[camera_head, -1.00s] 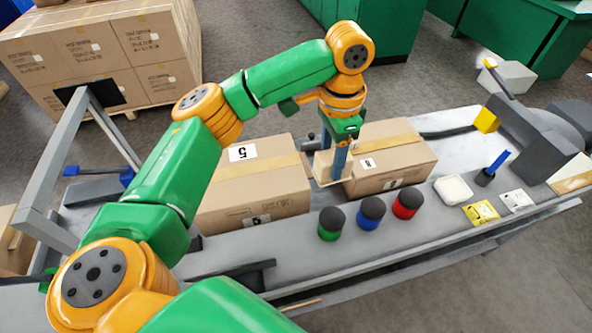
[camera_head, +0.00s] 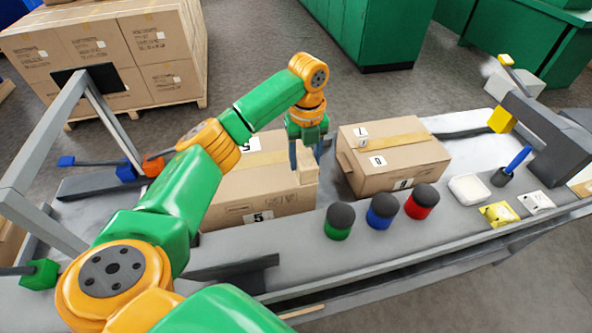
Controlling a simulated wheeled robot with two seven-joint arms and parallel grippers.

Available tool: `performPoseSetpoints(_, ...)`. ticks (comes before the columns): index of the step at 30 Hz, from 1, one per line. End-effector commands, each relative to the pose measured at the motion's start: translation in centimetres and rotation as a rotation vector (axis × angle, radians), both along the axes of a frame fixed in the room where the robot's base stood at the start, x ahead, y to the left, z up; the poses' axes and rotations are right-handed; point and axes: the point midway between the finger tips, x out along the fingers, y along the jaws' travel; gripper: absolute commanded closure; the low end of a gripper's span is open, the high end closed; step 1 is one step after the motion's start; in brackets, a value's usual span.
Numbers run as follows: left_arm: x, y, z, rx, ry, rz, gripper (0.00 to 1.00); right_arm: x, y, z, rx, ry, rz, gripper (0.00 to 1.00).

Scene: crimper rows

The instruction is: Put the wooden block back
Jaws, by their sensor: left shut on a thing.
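My left gripper (camera_head: 306,153) is shut on a small pale wooden block (camera_head: 307,170). The block is held upright at the right end of the left cardboard box (camera_head: 265,205), overlapping it in the picture; I cannot tell whether they touch. The right cardboard box (camera_head: 400,172) stands apart from it, with a gap of bare bench between them. My left arm crosses in front of the left box and hides part of its top. My right gripper is not in view.
Green (camera_head: 339,222), blue (camera_head: 382,212) and red (camera_head: 421,202) dark-topped round buttons line the bench's near side. A white dish (camera_head: 469,189) and yellow card (camera_head: 498,214) lie right of them. A grey frame (camera_head: 62,135) rises at left. Stacked cartons (camera_head: 110,50) stand behind.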

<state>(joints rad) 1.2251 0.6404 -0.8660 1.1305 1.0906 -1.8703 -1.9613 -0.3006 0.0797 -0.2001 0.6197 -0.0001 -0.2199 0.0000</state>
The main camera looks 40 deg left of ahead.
Motion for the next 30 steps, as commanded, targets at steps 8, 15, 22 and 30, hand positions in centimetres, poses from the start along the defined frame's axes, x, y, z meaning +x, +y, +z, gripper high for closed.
performPoseSetpoints(8,-6.6,-2.8,-3.8,0.003,0.011,0.0,0.97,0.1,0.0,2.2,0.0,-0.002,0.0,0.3)
performPoseSetpoints(15,-9.3,-4.2,-7.8,0.0,0.005,0.001,0.97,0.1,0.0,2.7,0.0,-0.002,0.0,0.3)
performPoseSetpoints(22,-9.7,-4.4,-11.3,0.001,0.001,0.001,0.97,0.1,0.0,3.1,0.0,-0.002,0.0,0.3)
performPoseSetpoints(30,-9.6,-4.4,-11.6,0.001,-0.001,0.0,0.97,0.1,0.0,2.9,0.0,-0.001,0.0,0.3)
